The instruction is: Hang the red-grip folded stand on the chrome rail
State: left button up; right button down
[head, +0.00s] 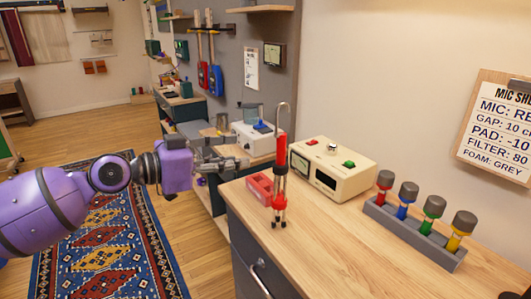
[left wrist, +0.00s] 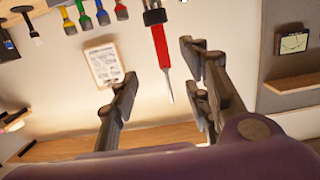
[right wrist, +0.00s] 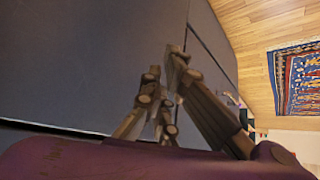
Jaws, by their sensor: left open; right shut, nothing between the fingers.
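The folded stand with the red grip (head: 281,155) stands upright on the wooden bench top (head: 365,235), its dark feet down and a grey hooked end up. In the left wrist view the stand (left wrist: 161,48) appears inverted, between the finger outlines. My left gripper (head: 240,163) is open and empty, just left of the stand; its open fingers (left wrist: 160,68) also show in its wrist view. My right gripper (right wrist: 170,75) is shut and empty beside a dark grey panel. A curved chrome bar (head: 256,274) shows on the bench front; I cannot tell whether it is the rail.
A red block (head: 259,187) lies close to the stand's left. A cream box (head: 332,168) with buttons stands behind right. A grey rack (head: 415,233) holds several coloured microphones. A clipboard (head: 497,127) hangs on the wall. The front bench top is mostly clear.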

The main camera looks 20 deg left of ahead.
pick_arm(q)
jog(key=p+x, duration=0.1)
jog(key=x, duration=1.1)
jog(key=shift+w+f, duration=0.1)
pick_arm(e)
jog(key=shift+w+r, duration=0.75)
jog(key=shift+w, duration=0.2)
pick_arm(q)
jog(key=shift+c, duration=0.4)
pick_arm(e)
jog(key=shift+w+r, duration=0.1)
pick_arm(q)
grip_shut()
pick_arm(e)
jog(key=shift+a, duration=0.1)
